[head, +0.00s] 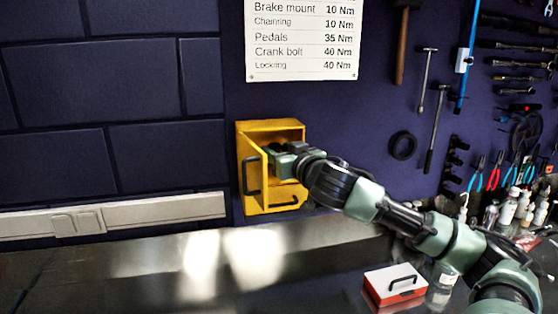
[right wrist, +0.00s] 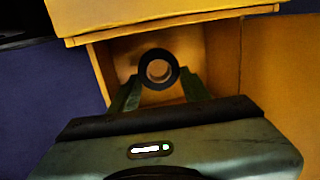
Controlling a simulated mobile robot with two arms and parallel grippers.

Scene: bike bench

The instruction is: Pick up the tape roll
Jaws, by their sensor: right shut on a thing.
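The tape roll, a dark ring with a pale core, shows in the right wrist view (right wrist: 158,54) inside the yellow cabinet. My right gripper (right wrist: 160,88) reaches into the cabinet with its two green fingers either side of the roll, shut on it. In the head view my right gripper (head: 272,156) is at the cabinet opening, its tips partly hidden by the cabinet's open door. The roll cannot be made out in the head view. My left gripper is in neither view.
The yellow wall cabinet (head: 270,127) has its door (head: 252,160) open on the left and a dark handle low in front. Below is a dark, shiny bench (head: 150,285). A red and white case (head: 393,283) stands on it. Tools and bottles are at right.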

